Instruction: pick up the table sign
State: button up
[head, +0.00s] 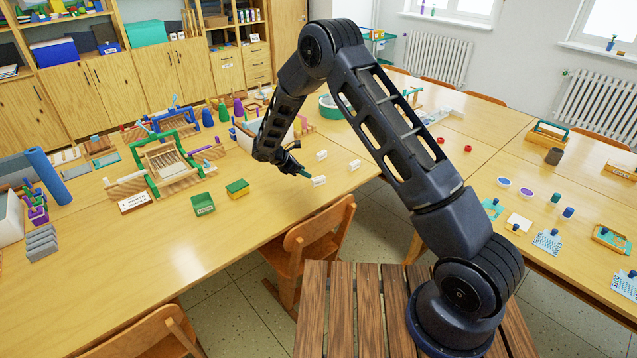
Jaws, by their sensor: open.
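My gripper (306,173) is small and dark in the head view, low over the near edge of the long table (180,265). It is open, and I see nothing held in it. A small white block (318,181) with faint dark marks stands right by the fingertips; I cannot tell whether they touch. Two similar white pieces, one farther back (321,155) and one to the right (354,165), stand nearby. A white card with dark lettering (135,202) stands at the left, far from my gripper. I cannot tell for certain which of these is the table sign.
A chair (308,240) is tucked at the table's near edge. The table front at the left is clear.

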aim_at(318, 178)
jog(key=x, duration=0.9)
jog(key=shift+d+f, duration=0.1)
jog(key=shift+d, duration=0.3)
grip_shut()
